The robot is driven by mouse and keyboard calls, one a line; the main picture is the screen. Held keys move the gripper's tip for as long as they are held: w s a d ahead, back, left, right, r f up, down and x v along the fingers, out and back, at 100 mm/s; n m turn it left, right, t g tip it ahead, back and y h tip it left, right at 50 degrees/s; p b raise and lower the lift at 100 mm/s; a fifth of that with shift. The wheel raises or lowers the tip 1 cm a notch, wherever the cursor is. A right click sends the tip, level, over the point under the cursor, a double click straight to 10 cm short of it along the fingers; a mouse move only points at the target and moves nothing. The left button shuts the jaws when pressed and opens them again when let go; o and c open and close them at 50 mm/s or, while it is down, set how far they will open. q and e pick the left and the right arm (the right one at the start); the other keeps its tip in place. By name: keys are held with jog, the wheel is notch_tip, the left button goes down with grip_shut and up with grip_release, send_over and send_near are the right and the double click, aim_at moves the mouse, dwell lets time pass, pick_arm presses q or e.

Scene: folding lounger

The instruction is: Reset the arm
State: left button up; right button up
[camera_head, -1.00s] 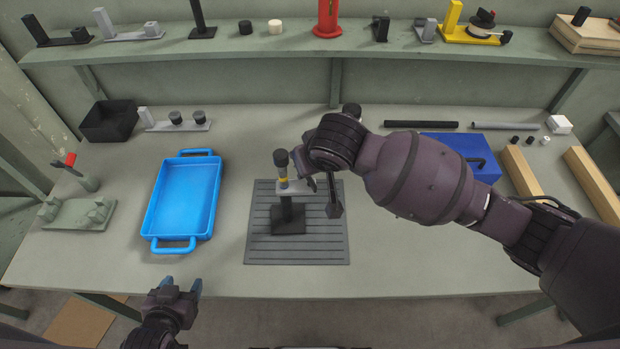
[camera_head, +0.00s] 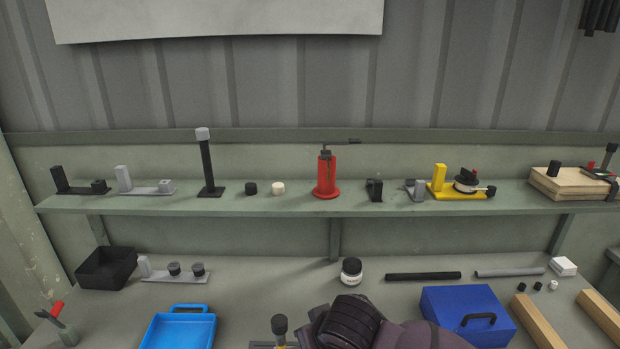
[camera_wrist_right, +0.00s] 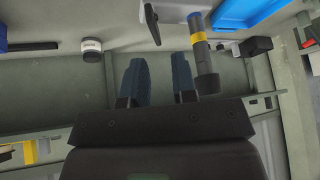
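My right arm shows at the bottom of the head view, but its fingertips are hidden there. In the right wrist view my right gripper (camera_wrist_right: 158,75) has its two blue fingers apart with nothing between them. A grey post with a yellow band and dark knob (camera_wrist_right: 206,62) stands just beside the fingers, outside the gap. A dark lever-like part (camera_wrist_right: 152,22) hangs near the fingers. My left gripper is out of view.
A blue tray (camera_head: 180,312) lies at left and a blue toolbox (camera_head: 468,302) at right. A white-labelled jar (camera_head: 351,271), rods (camera_head: 424,276) and a black bin (camera_head: 106,268) stand farther back. The shelf (camera_head: 300,204) holds several fixtures, including a red one (camera_head: 326,178).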

jog(key=s+d+f+m+g+h, duration=0.1)
jog(key=s+d+f+m+h, duration=0.15)
jog(key=s+d, duration=1)
jog(key=s+d+f+m+g+h, duration=0.15)
jog(key=s+d+f, duration=0.25)
jog(key=s+d, duration=0.85)
pick_arm(q)
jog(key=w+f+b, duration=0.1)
jog(key=b, duration=0.1)
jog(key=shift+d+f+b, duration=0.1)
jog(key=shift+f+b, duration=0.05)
jog(key=shift+b, duration=0.25)
pick_arm(e)
jog(key=w+f+t, duration=0.2)
jog(key=f, duration=0.2)
jog(key=w+d+f+t, duration=0.1)
jog(key=w+f+t, duration=0.2)
jog(key=f, duration=0.1)
jog(key=w+f+t, duration=0.2)
jog(key=w+f, duration=0.1)
jog(key=f, duration=0.1)
jog(key=shift+w+d+f+t, duration=0.15)
jog(key=shift+d+f+t, duration=0.15)
jog(key=shift+t, duration=0.05)
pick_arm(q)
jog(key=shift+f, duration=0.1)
pick_arm(e)
jog(key=shift+w+f+t+y, duration=0.1)
jog(key=shift+f+t+y, duration=0.2)
jog(key=shift+f+t, duration=0.15)
